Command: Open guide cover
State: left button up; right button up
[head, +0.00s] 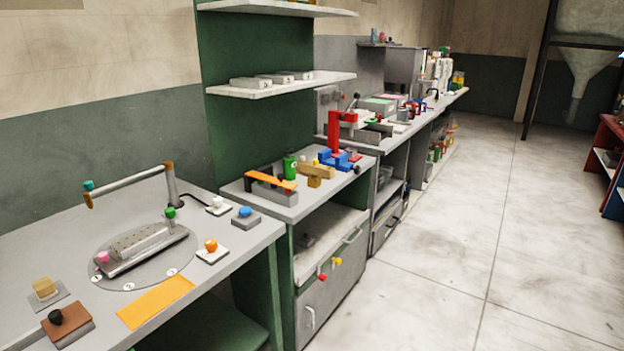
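Neither of my grippers is in view. I cannot tell for sure which thing is the guide cover. On the near bench, a long grey block with a row of holes (147,243) lies on a round grey plate (120,280) with numbered white marks. A pink knob (103,257) is at its left end and a green knob (170,213) at its right end. A grey bar (130,185) on a post stands behind it. On the second bench, an orange strip (268,180) lies on top of a grey block (270,195).
The near bench (225,250) also carries knobs on small plates, among them orange (211,247) and blue (245,213), and an orange sheet (155,302). A red press (337,130) stands farther back. The floor (450,270) at right is clear.

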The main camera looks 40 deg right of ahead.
aim_at(280, 181)
jog(key=z, duration=1.2)
